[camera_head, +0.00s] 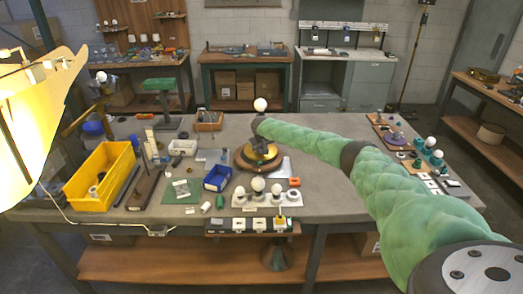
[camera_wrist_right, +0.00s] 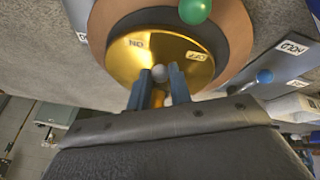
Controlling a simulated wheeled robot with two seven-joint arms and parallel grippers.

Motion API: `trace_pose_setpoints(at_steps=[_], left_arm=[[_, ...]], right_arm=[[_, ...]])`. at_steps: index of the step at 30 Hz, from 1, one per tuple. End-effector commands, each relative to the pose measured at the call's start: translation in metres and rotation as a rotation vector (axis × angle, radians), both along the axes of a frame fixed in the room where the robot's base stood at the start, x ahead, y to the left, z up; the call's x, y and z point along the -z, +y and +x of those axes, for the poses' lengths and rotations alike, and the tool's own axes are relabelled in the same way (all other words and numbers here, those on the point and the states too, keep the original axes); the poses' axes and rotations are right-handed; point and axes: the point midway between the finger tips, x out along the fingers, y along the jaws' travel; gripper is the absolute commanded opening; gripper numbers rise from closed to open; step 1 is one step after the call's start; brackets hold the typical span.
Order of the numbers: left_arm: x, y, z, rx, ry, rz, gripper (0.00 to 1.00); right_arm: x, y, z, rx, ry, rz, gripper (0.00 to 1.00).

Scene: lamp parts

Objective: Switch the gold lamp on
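The gold lamp base (camera_wrist_right: 205,62) is a shiny gold disc with "ON" and "OFF" labels on a brown round board in the right wrist view. In the head view the lamp base (camera_head: 243,158) is on the middle of the bench, with a white bulb (camera_head: 260,104) showing above it. My right gripper (camera_wrist_right: 160,78) is over the disc. Its two blue fingers are close together on either side of a small grey ball (camera_wrist_right: 160,73), between the labels. Whether they press on the ball is not clear. My arm hides part of the lamp. My left gripper is out of view.
A yellow bin (camera_head: 100,178) and a blue tray (camera_head: 217,178) are left of the lamp. White bulbs (camera_head: 258,184) stand in front of it. A green ball (camera_wrist_right: 195,10) and a blue ball (camera_wrist_right: 265,76) are near the disc. A glowing yellow shade (camera_head: 30,115) fills the left edge.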

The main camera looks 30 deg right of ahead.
Motion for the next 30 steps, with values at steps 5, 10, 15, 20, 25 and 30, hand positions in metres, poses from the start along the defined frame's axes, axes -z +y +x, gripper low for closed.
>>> trace_pose_setpoints(at_steps=[5, 10, 15, 20, 25, 30], left_arm=[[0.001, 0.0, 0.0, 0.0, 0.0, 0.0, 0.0], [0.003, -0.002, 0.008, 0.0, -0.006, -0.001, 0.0], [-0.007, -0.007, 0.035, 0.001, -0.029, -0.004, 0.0], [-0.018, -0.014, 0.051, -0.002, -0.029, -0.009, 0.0], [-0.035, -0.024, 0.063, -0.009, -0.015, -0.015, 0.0], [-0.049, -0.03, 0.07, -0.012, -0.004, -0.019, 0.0]], right_arm=[[0.0, 0.0, 0.0, -0.008, 0.0, 0.001, 0.0], [0.003, -0.005, -0.003, -0.085, 0.001, 0.003, 0.0], [0.004, -0.011, -0.005, -0.199, 0.001, 0.004, 0.0], [0.003, -0.016, -0.006, -0.304, -0.001, 0.003, 0.0], [0.003, -0.022, -0.006, -0.405, -0.002, 0.003, 0.0], [0.0, -0.026, -0.006, -0.467, -0.002, 0.002, 0.0]])
